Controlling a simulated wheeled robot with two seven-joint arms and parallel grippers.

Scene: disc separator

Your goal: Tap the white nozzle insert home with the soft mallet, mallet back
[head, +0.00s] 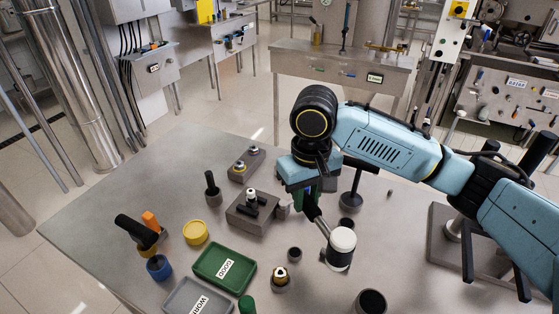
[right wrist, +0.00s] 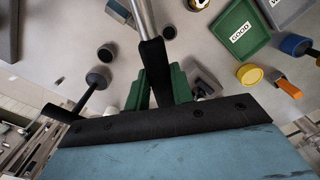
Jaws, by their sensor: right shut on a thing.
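The soft mallet has a head with a white face (head: 343,240) and a dark grip with a metal shaft (right wrist: 144,20). My right gripper (head: 308,192) is shut on the mallet's grip, and its green fingers close around it in the right wrist view (right wrist: 160,88). The mallet hangs tilted, its head down and to the right, over the table's front right part. A small white piece, apparently the nozzle insert (head: 251,195), stands upright in a grey block fixture (head: 247,219) left of the gripper. How deep it sits I cannot tell. My left gripper is not in view.
A green GOOD tray (head: 206,280) and a grey tray (head: 176,306) lie at the front. A yellow cup (head: 195,232), a blue cup (head: 159,267) and a dark post (head: 211,184) stand left. Dark round holders stand near the mallet. The table's back left is clear.

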